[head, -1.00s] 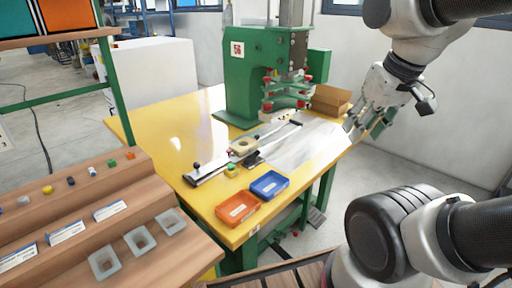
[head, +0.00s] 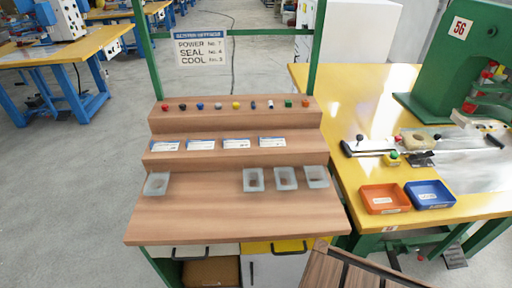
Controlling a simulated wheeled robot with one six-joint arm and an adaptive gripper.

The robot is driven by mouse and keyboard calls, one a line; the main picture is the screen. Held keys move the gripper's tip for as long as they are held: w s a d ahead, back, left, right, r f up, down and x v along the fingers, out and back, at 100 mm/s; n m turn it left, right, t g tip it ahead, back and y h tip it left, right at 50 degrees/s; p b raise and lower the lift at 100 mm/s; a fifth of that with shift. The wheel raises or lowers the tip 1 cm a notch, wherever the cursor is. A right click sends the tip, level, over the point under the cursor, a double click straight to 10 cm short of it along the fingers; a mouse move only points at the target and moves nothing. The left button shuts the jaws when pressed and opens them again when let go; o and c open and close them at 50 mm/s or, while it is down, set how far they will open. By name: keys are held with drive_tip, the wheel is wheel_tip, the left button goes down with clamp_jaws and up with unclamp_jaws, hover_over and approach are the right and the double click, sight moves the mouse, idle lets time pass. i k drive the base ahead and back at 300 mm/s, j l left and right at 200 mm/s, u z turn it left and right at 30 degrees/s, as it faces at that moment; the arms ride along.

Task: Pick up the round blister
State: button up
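Several small translucent blisters lie on the lowest step of a brown wooden stand (head: 220,225). One blister (head: 157,183) is alone at the left. A blister (head: 253,180), another blister (head: 286,178) and a third blister (head: 316,177) form a group at the right. Each has a flat rim and a cavity. They are too small for me to tell for sure which cavity is round. My gripper is not in view now, so its state does not show.
White cards (head: 237,145) lie on the middle step and small coloured knobs (head: 236,105) line the top step. A yellow table (head: 345,105) at right holds an orange tray (head: 385,198), a blue tray (head: 430,195) and a green press (head: 460,50). The stand's front is clear.

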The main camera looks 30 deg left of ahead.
sight(155, 180)
drive_tip(key=u, duration=2.1)
drive_tip(key=i+j, duration=0.15)
drive_tip(key=j, duration=0.15)
drive_tip(key=i+j, duration=0.15)
drive_tip(key=j, duration=0.15)
drive_tip(key=i+j, duration=0.15)
drive_tip(key=j, duration=0.15)
